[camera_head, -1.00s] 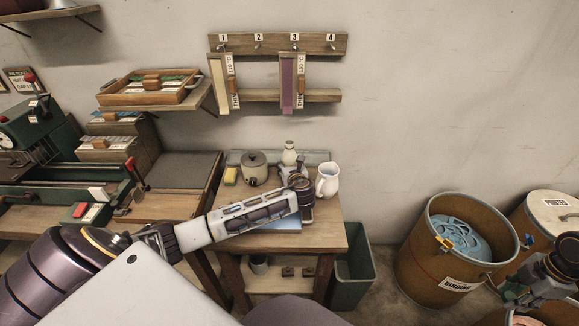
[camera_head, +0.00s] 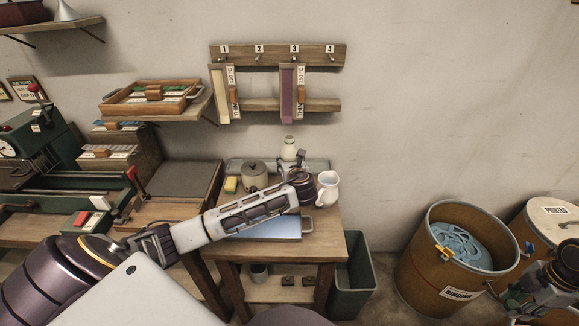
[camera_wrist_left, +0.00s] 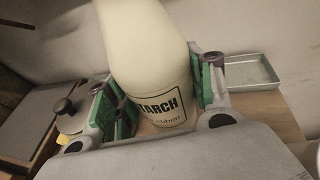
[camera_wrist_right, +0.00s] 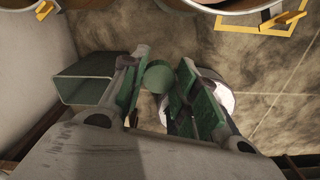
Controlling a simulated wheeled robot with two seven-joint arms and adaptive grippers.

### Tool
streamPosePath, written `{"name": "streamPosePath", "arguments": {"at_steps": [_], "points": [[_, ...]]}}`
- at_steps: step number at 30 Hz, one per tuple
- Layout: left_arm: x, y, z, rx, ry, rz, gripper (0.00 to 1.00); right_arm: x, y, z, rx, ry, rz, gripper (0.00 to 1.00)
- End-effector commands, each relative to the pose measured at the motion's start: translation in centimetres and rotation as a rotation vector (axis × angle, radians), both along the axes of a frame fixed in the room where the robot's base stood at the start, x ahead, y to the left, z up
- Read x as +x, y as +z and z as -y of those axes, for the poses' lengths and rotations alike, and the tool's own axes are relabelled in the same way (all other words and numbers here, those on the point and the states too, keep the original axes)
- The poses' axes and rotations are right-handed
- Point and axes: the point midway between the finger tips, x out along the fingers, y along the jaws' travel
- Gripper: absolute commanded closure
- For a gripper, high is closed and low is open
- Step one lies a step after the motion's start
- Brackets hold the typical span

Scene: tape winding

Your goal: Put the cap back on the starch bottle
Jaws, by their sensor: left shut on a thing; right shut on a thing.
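The starch bottle (camera_wrist_left: 150,60) is cream-white with a black-framed STARCH label. In the head view the bottle (camera_head: 289,147) shows its neck and shoulder at the back of the small table, its lower part hidden by my left gripper (camera_head: 291,166). In the left wrist view, my left gripper (camera_wrist_left: 165,100) has its green pads on both sides of the bottle and is shut on it. My right gripper (camera_wrist_right: 156,90) is shut on a small round green thing, apparently the cap (camera_wrist_right: 158,76). In the head view my right gripper is at the lower right, away from the table, and the cap cannot be made out.
A white jug (camera_head: 328,188) stands right of my left gripper, with a lidded pot (camera_head: 255,176) and yellow sponge (camera_head: 231,184) to its left. A metal tray (camera_wrist_left: 248,72) lies behind. A green bin (camera_head: 350,278) and large drums (camera_head: 418,262) stand on the floor to the right.

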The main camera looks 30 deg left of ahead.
Motion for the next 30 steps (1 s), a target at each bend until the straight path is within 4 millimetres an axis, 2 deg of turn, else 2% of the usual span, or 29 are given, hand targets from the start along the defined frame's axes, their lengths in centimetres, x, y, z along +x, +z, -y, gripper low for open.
{"name": "streamPosePath", "arguments": {"at_steps": [12,30], "points": [[0.1,2.7,0.0,0.001,0.000,0.002,0.74,0.0,0.4,0.0,0.000,0.000,0.000,0.77],[0.0,3.8,0.0,0.000,0.001,0.001,0.74,0.0,0.5,0.0,0.000,0.000,0.000,0.77]]}}
